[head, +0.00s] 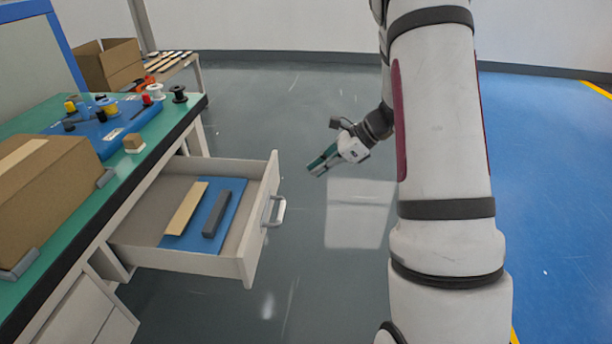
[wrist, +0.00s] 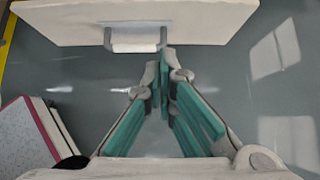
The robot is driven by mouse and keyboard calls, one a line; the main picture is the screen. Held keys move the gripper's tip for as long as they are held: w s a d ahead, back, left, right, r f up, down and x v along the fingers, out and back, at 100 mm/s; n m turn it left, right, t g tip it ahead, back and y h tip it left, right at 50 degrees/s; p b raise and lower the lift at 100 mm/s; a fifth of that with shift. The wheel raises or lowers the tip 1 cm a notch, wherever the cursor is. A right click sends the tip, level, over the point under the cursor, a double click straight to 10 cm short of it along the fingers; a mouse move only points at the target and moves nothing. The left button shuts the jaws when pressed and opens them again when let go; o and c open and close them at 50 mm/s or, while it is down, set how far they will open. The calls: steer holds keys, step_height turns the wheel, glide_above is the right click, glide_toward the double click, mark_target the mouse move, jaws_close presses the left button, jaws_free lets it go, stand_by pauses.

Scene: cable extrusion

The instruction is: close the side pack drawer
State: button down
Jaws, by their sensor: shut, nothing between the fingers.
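The white side pack drawer (head: 262,220) is pulled out from under the green-topped workbench in the head view. A blue mat (head: 222,193) with a tan bar (head: 186,208) and a dark grey bar (head: 216,214) lies inside it. Its silver handle (head: 276,210) is on the front panel. In the wrist view the drawer front (wrist: 210,20) and the handle (wrist: 135,47) are at the top. My gripper (head: 316,170) is shut and empty, to the right of the drawer front. In the wrist view the green fingertips (wrist: 163,62) appear close to the handle's right end; contact cannot be told.
The workbench (head: 120,180) carries a cardboard box (head: 45,185), a small block (head: 133,143) and a blue tray of spools (head: 110,125). Another open box (head: 107,62) stands behind. The grey floor right of the drawer is clear.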

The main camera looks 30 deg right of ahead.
mark_target(268, 189)
steer(key=shift+w+a+f+b, duration=0.65)
steer(key=shift+w+a+f, duration=0.35)
steer(key=shift+a, duration=0.35)
steer(key=shift+w+a+f+b, duration=0.6)
steer(key=shift+w+a+f, duration=0.35)
steer(key=shift+a, duration=0.4)
steer(key=shift+w+a+f+b, duration=0.65)
steer(key=shift+w+a+f, duration=0.35)
steer(key=shift+a, duration=0.35)
steer(key=shift+a, duration=0.1)
steer(key=shift+w+a, duration=0.35)
steer(key=shift+a, duration=0.15)
steer(key=w+a+p, duration=0.3)
steer(key=w+a, duration=0.6)
steer(key=a, duration=0.3)
steer(key=w+a+p, duration=0.3)
steer(key=w+a, duration=0.5)
steer(key=a, duration=0.4)
steer(key=shift+w+a, duration=0.15)
steer(key=shift+w, duration=0.2)
steer(key=shift+a, duration=0.15)
